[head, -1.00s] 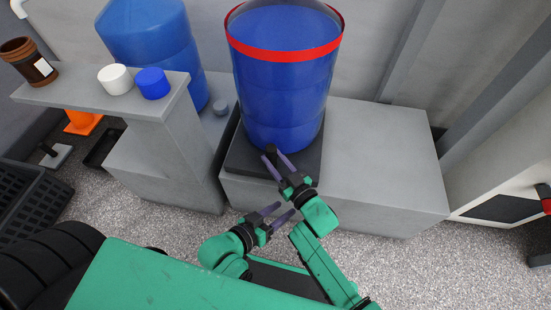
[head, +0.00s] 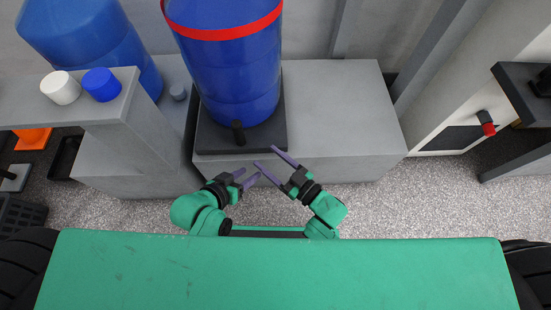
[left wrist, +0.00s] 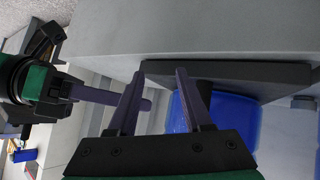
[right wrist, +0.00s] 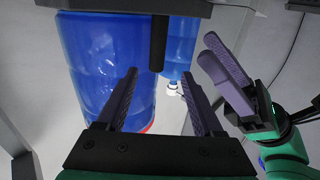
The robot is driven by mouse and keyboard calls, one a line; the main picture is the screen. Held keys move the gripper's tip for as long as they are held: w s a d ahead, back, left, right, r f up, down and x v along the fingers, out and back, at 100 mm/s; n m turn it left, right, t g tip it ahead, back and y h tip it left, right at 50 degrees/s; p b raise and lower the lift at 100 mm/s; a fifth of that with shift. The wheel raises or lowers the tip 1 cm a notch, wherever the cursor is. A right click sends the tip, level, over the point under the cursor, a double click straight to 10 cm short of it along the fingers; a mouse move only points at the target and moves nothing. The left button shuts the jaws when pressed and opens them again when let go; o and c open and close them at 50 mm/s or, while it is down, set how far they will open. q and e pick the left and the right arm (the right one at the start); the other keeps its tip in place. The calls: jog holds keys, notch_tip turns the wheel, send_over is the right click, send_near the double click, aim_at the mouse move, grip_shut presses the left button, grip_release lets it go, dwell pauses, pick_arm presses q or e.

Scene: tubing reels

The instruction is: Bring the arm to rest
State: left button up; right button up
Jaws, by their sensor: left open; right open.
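My left gripper (head: 250,178) is open and empty in the head view, in front of the grey bench. Its two fingers stand apart in the left wrist view (left wrist: 158,98). My right gripper (head: 269,158) is open and empty just to the right of it, with its fingers apart in the right wrist view (right wrist: 163,88). The two grippers are close together and angled toward each other. In the head view their fingertips nearly meet; I cannot tell whether they touch. Both are in front of the blue drum (head: 230,75) and its black spout (head: 238,132).
The drum with a red band stands on a dark slab (head: 270,138) on the grey bench (head: 345,110). Another blue drum (head: 85,40) stands behind. The bench's right part is clear.

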pick_arm(q)
jog(key=shift+s+a+r+g, duration=0.1)
jog(key=shift+a+r+g, duration=0.05)
jog(key=shift+a+g, duration=0.4)
pick_arm(e)
jog(key=shift+v, duration=1.15)
